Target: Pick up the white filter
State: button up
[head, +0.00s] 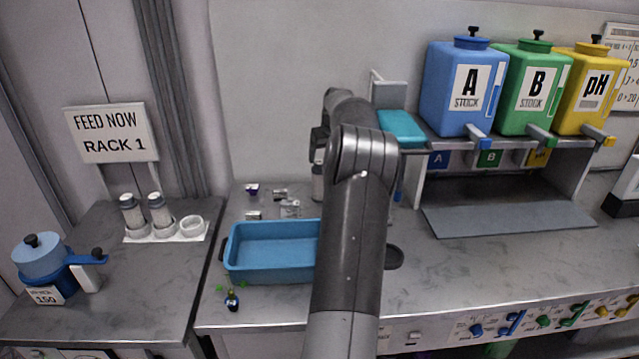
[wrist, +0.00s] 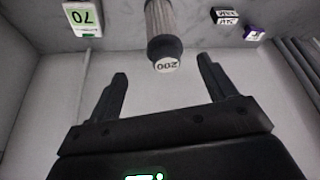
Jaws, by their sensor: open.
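In the wrist view a pale grey, ribbed cylindrical filter (wrist: 160,22) has a dark end cap with a white disc marked 200. My gripper (wrist: 162,67) is open, with one finger on each side of that cap's line and nothing held. The cap end lies near the fingertips; I cannot tell the exact gap. In the head view two white-capped cylinders (head: 132,214) (head: 160,211) stand in a white holder (head: 192,238) on the left bench. My gripper is mostly hidden behind my arm in the head view.
A blue tray (head: 270,275) sits on the counter left of my arm. Small boxes (head: 280,194) lie behind it. A dispenser shelf (head: 510,145) stands at right.

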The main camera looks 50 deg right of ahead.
aim_at(317, 177)
jog(key=x, duration=0.5)
jog(key=shift+d+f, duration=0.1)
jog(key=shift+f, duration=0.1)
jog(key=shift+w+a+x, duration=0.15)
jog(key=shift+x, duration=1.2)
jog(key=shift+w+a+x, duration=0.15)
jog(key=shift+w+x, duration=0.05)
jog(key=shift+x, duration=1.15)
jog(key=shift+c, duration=0.4)
